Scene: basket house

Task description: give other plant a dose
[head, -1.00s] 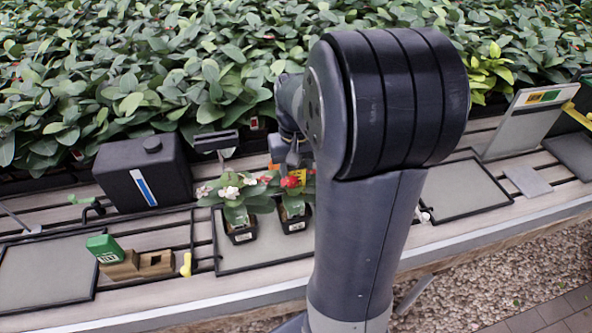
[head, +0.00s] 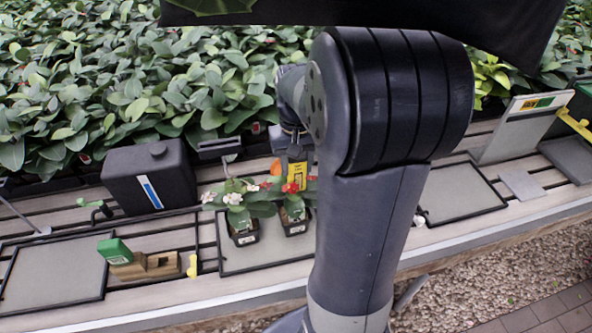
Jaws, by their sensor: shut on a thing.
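Two small black pots stand side by side on a dark-framed mat (head: 270,262). The left plant (head: 237,204) has white flowers and the right plant (head: 292,208) has red ones. My gripper (head: 293,153) is behind and above the right plant, partly hidden by my arm. It is shut on a yellow thing with dark markings (head: 297,176), which hangs just behind the red flowers. An orange part (head: 276,168) shows beside it. The yellow thing's lower end is hidden by the leaves, so I cannot tell whether it touches the plant.
A black tank (head: 150,180) stands left of the plants. A green-topped thing (head: 114,251) sits by a wooden block (head: 160,264), with a small yellow piece (head: 192,266) beside it. Framed mats (head: 52,268) lie left and right (head: 462,190). A dark shape (head: 400,30) crosses the top.

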